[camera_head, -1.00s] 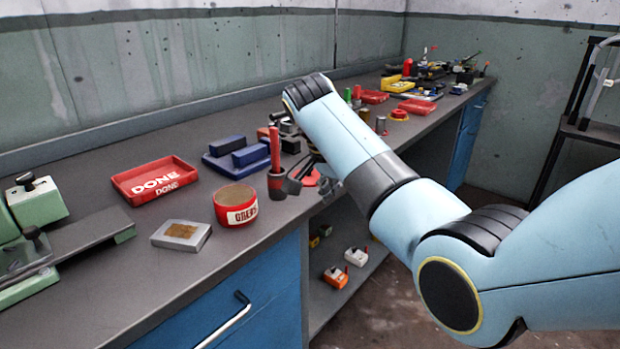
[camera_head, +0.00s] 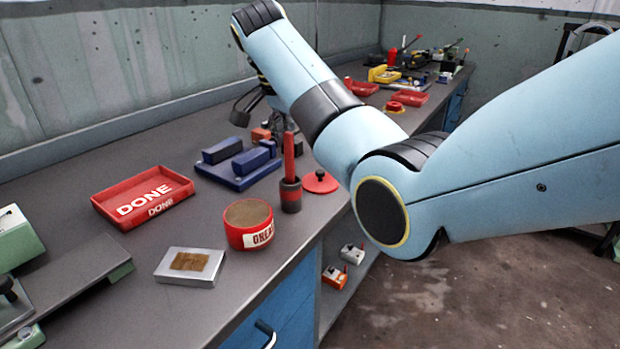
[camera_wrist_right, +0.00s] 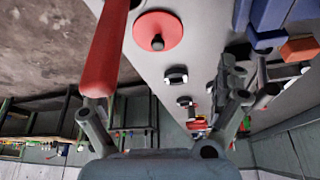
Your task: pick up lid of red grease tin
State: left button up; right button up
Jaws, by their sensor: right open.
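The red lid (camera_head: 320,181) is a flat disc with a dark knob. It lies on the bench beside the red-handled tool, right of the red grease tin (camera_head: 248,225), which stands open with brown contents. The lid also shows in the right wrist view (camera_wrist_right: 158,31), near the top. My right gripper (camera_head: 262,112) is open and empty above the bench, behind and left of the lid, partly hidden by my right arm. In the wrist view its grey fingers spread at both sides. My left gripper is not in view.
An upright red-handled tool (camera_head: 290,160) in a dark and red holder stands between tin and lid. Blue blocks (camera_head: 240,165) sit behind the tin. A red DONE tray (camera_head: 142,192) and a metal block with a brown patch (camera_head: 190,266) are at left. The bench's front edge is close to the lid.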

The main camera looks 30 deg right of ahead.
aim_at(319, 171)
jog(key=x, duration=0.4)
jog(key=shift+s, duration=0.15)
jog(key=shift+d+f, duration=0.1)
jog(key=shift+f, duration=0.15)
jog(key=x, duration=0.5)
jog(key=shift+b, duration=0.35)
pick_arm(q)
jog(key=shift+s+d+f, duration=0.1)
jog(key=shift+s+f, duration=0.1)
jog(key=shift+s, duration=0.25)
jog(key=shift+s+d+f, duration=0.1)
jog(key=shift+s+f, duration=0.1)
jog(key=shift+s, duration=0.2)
pick_arm(e)
jog(key=shift+r, duration=0.1)
jog(key=c, duration=1.2)
